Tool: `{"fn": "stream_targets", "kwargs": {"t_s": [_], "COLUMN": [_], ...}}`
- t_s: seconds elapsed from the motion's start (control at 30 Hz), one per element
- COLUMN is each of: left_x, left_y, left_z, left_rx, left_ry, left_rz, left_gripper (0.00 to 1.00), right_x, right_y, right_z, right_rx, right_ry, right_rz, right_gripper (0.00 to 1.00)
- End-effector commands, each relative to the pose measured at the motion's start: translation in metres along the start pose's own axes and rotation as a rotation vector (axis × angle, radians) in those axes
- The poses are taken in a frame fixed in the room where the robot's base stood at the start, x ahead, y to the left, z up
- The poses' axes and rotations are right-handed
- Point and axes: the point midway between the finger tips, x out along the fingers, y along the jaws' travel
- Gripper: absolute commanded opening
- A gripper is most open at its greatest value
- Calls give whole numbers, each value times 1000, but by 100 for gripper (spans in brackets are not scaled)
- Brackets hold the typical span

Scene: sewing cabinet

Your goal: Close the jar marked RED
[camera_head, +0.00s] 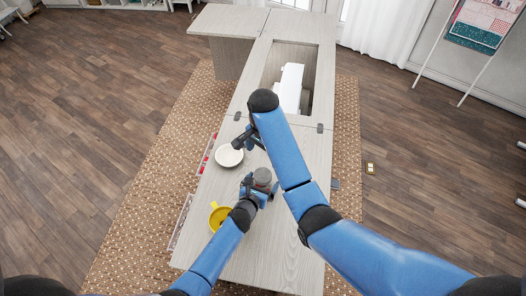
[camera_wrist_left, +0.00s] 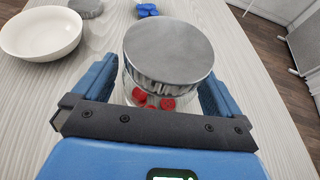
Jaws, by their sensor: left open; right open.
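A clear glass jar with red pieces inside (camera_wrist_left: 150,98) stands on the cabinet top between the fingers of my left gripper (camera_head: 258,186). That gripper is open, with one finger on each side of the jar. A round grey metal lid (camera_wrist_left: 168,52) sits over the jar's mouth; its grey top also shows in the head view (camera_head: 263,176). I cannot tell whether the lid is fully seated. No label reading RED is visible. My right gripper (camera_head: 241,143) is open above the cabinet top, near the white bowl and behind the jar.
A white bowl (camera_head: 229,156) stands left of the jar, also in the left wrist view (camera_wrist_left: 42,33). A yellow cup (camera_head: 217,216) stands beside my left forearm. A grey round object (camera_wrist_left: 87,6) and a blue object (camera_wrist_left: 147,10) lie beyond the jar. An opening holds a white machine (camera_head: 291,86).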

Motion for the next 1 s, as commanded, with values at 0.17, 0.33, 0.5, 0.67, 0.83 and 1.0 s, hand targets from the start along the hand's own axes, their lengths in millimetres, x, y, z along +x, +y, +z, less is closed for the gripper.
{"fn": "stream_targets", "kwargs": {"t_s": [0.17, 0.33, 0.5, 0.67, 0.83, 1.0], "left_x": [-13, -38, -68, -90, -103, -108], "left_y": [0, 0, 0, 0, 0, 0], "left_z": [1, 2, 1, 0, 0, -1], "left_rx": [0, 1, 0, 1, 0, 0], "left_ry": [1, 2, 3, 2, 1, 1], "left_rz": [0, -1, -1, 0, 0, 0], "left_gripper": [100, 100, 100, 100, 100, 100], "right_x": [-8, -19, -29, -34, -37, -37], "right_y": [0, 0, 0, 0, 0, 0], "right_z": [0, 0, 0, 0, 0, 0], "right_rx": [0, 0, 0, 0, 0, 0], "right_ry": [0, 0, 0, 0, 0, 0], "right_rz": [0, 0, 0, 0, 0, 0], "right_gripper": [98, 98, 98, 98, 98, 98]}}
